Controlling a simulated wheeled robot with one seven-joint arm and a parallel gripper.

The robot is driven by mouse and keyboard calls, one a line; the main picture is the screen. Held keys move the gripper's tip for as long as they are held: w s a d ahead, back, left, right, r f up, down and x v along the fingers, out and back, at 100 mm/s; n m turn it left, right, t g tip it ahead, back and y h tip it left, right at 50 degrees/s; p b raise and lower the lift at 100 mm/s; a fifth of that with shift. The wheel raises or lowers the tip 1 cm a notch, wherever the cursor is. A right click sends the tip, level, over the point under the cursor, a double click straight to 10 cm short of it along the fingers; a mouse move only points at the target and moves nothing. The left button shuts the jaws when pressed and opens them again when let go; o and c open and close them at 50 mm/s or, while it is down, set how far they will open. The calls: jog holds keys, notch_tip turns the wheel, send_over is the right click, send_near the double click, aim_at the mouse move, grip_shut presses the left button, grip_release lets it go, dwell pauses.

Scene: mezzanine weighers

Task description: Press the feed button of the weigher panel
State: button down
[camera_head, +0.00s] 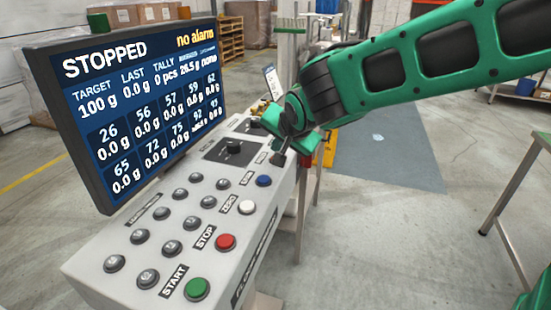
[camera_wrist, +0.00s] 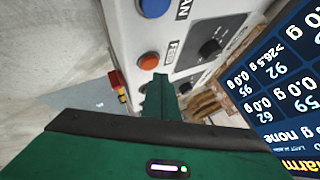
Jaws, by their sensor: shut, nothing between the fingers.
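The weigher panel (camera_head: 150,215) is a sloped grey console with rows of buttons. In the wrist view, an orange button (camera_wrist: 149,61) sits beside a label that appears to read FEED. In the head view my gripper hides that button. My gripper (camera_head: 278,157) is over the far right part of the panel, with its fingers closed and empty. In the wrist view the green fingertips (camera_wrist: 160,80) appear just below the orange button in the picture. I cannot tell whether they touch it.
A blue button (camera_head: 263,181), white button (camera_head: 247,207), red STOP button (camera_head: 226,241) and green START button (camera_head: 198,288) line the right edge. A black knob (camera_head: 233,146) is left of my gripper. The screen (camera_head: 135,95) reads STOPPED, no alarms.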

jog(key=shift+r, duration=2.5)
jog(key=s+d+f+g+h, duration=0.15)
jog(key=s+d, duration=0.25)
jog(key=d, duration=0.6)
jog(key=s+d+f+g+h, duration=0.1)
jog(key=s+d+f, duration=0.15)
jog(key=d, duration=0.75)
jog(key=s+d+f+g+h, duration=0.1)
jog(key=s+d+f+g, duration=0.1)
jog(key=s+d, duration=0.5)
jog(key=s+d+f+g, duration=0.1)
jog(key=s+d, duration=0.3)
jog(key=s, duration=0.3)
jog(key=s+d+f+g, duration=0.2)
jog(key=s+d, duration=0.2)
jog(key=s, duration=0.3)
jog(key=s+d+f+g+y, duration=0.1)
jog(key=s+d+f, duration=0.1)
jog(key=s+d, duration=0.2)
jog(key=s, duration=0.3)
jog(key=shift+s+f+m, duration=0.2)
jog(key=shift+m, duration=0.1)
jog(key=shift+d, duration=0.1)
